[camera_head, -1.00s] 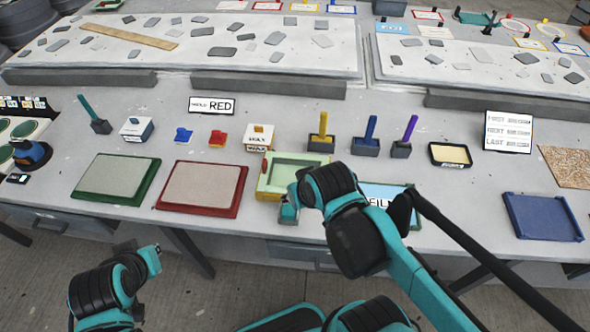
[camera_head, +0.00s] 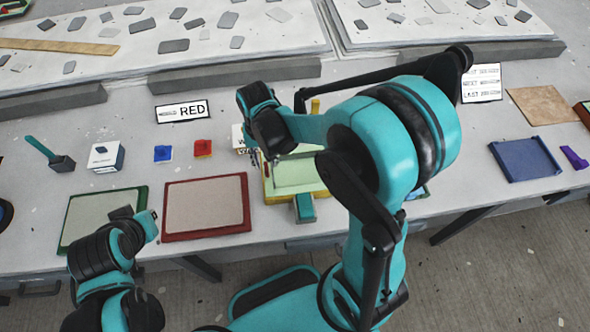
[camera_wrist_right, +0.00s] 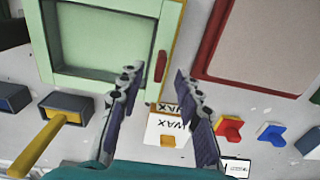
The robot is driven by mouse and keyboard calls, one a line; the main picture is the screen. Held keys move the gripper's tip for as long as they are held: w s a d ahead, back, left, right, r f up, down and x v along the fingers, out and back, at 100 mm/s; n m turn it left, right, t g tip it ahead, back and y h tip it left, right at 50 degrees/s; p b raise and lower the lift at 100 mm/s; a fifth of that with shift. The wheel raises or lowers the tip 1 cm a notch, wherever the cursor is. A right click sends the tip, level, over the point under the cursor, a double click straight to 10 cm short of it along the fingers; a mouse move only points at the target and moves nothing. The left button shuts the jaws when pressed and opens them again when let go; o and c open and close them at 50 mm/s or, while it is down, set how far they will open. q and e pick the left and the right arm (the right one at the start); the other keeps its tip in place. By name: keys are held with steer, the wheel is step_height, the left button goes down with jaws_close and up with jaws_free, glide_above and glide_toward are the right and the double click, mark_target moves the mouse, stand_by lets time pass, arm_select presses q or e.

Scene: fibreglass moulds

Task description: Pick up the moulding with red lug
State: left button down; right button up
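The moulding (camera_head: 285,192) is a pale green square frame in the head view, partly covered by my right arm. In the right wrist view the moulding (camera_wrist_right: 105,77) lies at the upper left, with a red lug (camera_wrist_right: 161,66) on its near right side. My right gripper (camera_wrist_right: 157,76) is open and empty, its two fingers apart, with the red lug showing between and just beyond the tips. I cannot tell their height above it. The left arm is at lower left in the head view; its fingers cannot be made out.
A white WAX box (camera_wrist_right: 167,130) sits between the fingers in the wrist view. A red-framed tray (camera_head: 207,234) and a green-framed tray (camera_head: 72,235) lie left of the moulding. Red (camera_head: 203,148) and blue (camera_head: 163,154) pieces stand behind them. A blue tray (camera_head: 525,160) is right.

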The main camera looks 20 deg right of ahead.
mark_target(266, 166)
steer(key=f+b, duration=0.2)
steer(key=f, duration=0.3)
steer(key=shift+w+f, duration=0.2)
steer(key=shift+r, duration=0.1)
jaws_close()
